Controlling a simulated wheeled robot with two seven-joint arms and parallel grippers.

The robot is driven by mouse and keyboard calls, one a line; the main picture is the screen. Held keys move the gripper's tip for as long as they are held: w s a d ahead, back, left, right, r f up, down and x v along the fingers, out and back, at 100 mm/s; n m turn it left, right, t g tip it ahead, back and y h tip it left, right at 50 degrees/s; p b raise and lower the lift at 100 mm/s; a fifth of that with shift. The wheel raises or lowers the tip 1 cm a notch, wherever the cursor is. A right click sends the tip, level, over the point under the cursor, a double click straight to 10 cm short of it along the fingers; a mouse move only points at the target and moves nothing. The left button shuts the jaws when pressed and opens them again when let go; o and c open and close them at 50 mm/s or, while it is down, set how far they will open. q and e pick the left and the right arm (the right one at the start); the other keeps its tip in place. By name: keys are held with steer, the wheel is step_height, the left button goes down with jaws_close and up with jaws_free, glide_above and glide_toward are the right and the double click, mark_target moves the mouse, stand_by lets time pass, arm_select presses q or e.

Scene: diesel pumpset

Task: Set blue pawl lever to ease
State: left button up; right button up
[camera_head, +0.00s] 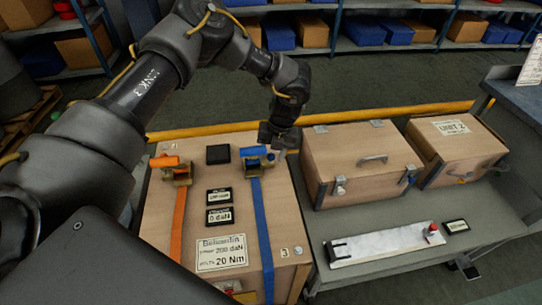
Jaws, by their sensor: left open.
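The blue pawl lever (254,151) is a short blue handle on a small ratchet (258,162) at the back right of a wooden crate's top. A blue strap (262,225) runs from this ratchet toward the front of the crate. My left gripper (277,148) reaches down beside the right end of the lever. Its fingers are small and dark here, and I cannot tell whether they touch the lever. An orange lever (165,161) on a matching ratchet sits at the left, with an orange strap (179,225). My right gripper is out of view.
The wooden crate (165,245) carries labels, small displays and a black block (218,154). To the right stand a latched wooden case (350,165) and another box (460,150) on a grey bench. A white bar (385,243) lies in front. A yellow rail (400,111) runs behind.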

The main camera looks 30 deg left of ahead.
arm_select(q)
steer(key=shift+s+a+f, duration=0.1)
steer(key=shift+a+f, duration=0.1)
steer(key=shift+f, duration=0.75)
jaws_close()
